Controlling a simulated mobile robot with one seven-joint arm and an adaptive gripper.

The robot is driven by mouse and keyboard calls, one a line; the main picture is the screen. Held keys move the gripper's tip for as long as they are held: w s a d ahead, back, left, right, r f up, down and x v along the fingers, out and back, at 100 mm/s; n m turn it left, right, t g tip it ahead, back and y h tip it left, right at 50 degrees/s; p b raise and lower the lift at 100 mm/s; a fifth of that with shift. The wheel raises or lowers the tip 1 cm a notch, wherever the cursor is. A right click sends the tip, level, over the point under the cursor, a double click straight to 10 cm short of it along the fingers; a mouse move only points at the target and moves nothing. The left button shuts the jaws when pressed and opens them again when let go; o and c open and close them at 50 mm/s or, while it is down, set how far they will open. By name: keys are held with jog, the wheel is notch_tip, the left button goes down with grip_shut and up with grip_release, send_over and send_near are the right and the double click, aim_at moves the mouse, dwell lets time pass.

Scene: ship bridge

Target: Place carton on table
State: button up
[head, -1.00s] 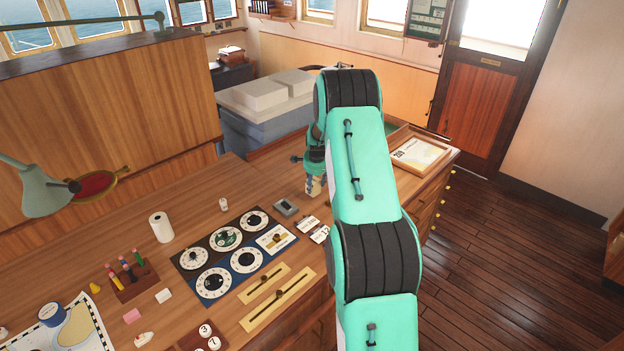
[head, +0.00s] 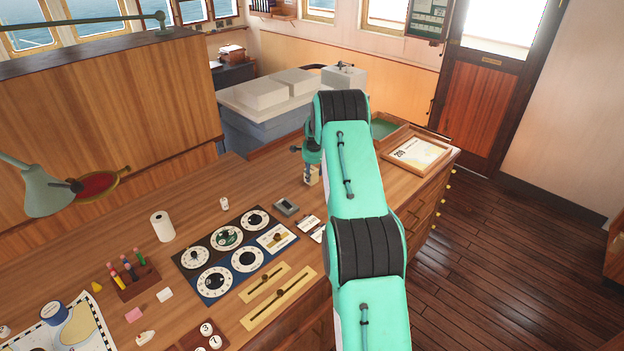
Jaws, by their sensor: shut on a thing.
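My gripper (head: 311,169) is at the far part of the wooden table (head: 200,215), partly hidden behind my arm. It is shut on the carton (head: 311,178), a small pale tan block. The carton is upright, at or just above the table top; I cannot tell whether it touches. Its right side is close to my arm's outline and its upper part is covered by the fingers.
A grey square device (head: 286,207), a dial panel (head: 233,252) and small white cards (head: 309,222) lie nearer. A framed certificate (head: 416,154) and a green-lined tray (head: 385,128) are to the right. Bare table lies left of the gripper. A paper roll (head: 162,227) stands farther left.

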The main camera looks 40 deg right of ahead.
aim_at(312, 178)
jog(key=shift+f, duration=1.75)
jog(key=o, duration=1.2)
jog(key=shift+f, duration=0.1)
jog(key=v, duration=1.2)
